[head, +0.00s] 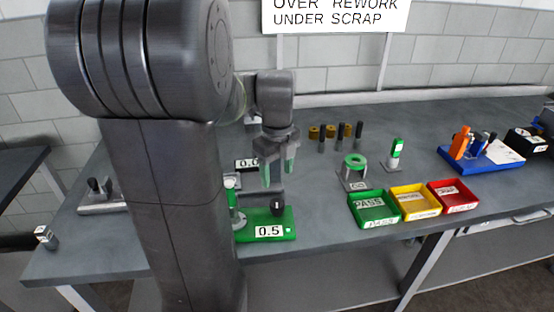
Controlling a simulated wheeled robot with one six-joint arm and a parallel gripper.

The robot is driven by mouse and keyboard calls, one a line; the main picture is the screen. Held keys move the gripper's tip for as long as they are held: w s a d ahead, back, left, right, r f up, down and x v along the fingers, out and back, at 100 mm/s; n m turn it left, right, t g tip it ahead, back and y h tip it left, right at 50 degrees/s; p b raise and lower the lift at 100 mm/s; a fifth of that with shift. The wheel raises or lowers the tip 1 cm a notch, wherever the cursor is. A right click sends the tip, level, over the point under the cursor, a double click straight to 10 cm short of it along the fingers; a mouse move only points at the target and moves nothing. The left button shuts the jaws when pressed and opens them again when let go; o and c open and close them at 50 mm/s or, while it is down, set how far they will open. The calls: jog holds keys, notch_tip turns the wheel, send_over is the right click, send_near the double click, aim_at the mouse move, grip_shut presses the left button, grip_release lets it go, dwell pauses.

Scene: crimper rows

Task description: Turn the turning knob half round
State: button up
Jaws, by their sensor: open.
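My gripper (277,177) hangs fingers down over the workbench, open and empty, with pale green fingertips apart. Below it is a green-based device (286,222) with a label reading 0.5. A black round knob (277,205) sits on this device, just below and apart from my fingertips. I cannot tell for sure that this is the turning knob, nor which way it is turned. My arm hides part of the bench and the device's left side.
A green PASS tray (375,222), a yellow tray (415,215) and a red tray (453,208) stand at the front edge. A green ring on a stand (355,160) is behind them. A 0.0 label (247,163) is behind my gripper. A blue tool holder (480,168) is at right.

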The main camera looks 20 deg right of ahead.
aim_at(277, 203)
jog(key=shift+r, duration=1.75)
jog(key=shift+f, duration=0.1)
notch_tip(277, 203, down, 14)
jog(key=shift+r, duration=0.15)
jog(key=n, duration=1)
jog(key=shift+n, duration=0.3)
jog(key=n, duration=0.5)
jog(key=shift+n, duration=0.3)
jog(key=n, duration=0.4)
jog(key=shift+n, duration=0.3)
dwell(0.9)
